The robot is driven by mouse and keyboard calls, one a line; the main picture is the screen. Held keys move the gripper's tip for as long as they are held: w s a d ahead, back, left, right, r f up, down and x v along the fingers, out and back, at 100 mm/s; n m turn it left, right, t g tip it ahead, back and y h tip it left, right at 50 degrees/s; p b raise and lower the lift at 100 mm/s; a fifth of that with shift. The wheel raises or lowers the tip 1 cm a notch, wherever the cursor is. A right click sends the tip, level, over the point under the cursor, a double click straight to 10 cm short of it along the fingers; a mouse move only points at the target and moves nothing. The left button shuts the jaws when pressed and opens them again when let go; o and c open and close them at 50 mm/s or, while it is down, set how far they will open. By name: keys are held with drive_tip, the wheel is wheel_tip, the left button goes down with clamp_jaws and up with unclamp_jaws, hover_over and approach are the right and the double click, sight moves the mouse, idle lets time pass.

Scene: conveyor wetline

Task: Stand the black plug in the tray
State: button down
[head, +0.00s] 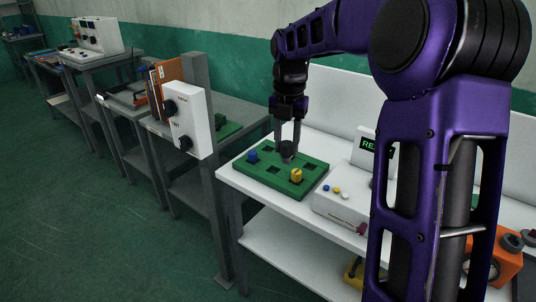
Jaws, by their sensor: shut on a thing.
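The green tray (283,188) lies on the white table and has several dark square holes. My gripper (288,147) points straight down over the middle to back part of the tray. It is shut on a small dark plug (287,157), which looks black and upright. The plug is at or just above the tray; I cannot tell if its lower end is in a hole. A blue plug (252,155) stands at the tray's left side. A yellow plug (296,176) stands near its front right.
A white box with coloured buttons (341,204) sits right of the tray, with a small display (368,150) behind it. A grey post with a white switch panel (190,120) stands to the left. An orange block (508,262) is at the lower right.

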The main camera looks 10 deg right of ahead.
sight(287, 162)
drive_tip(key=f+m, duration=0.1)
drive_tip(key=m, duration=0.2)
drive_tip(key=f+m, duration=0.2)
drive_tip(key=m, duration=0.1)
drive_tip(key=f+m, duration=0.2)
drive_tip(key=m, duration=0.1)
drive_tip(key=shift+s+m, duration=0.25)
drive_tip(key=shift+m, duration=0.05)
wheel_tip(287, 162, down, 10)
drive_tip(key=s+m, duration=0.2)
drive_tip(key=m, duration=1.8)
drive_tip(key=shift+s+m, duration=0.35)
drive_tip(key=shift+m, duration=0.05)
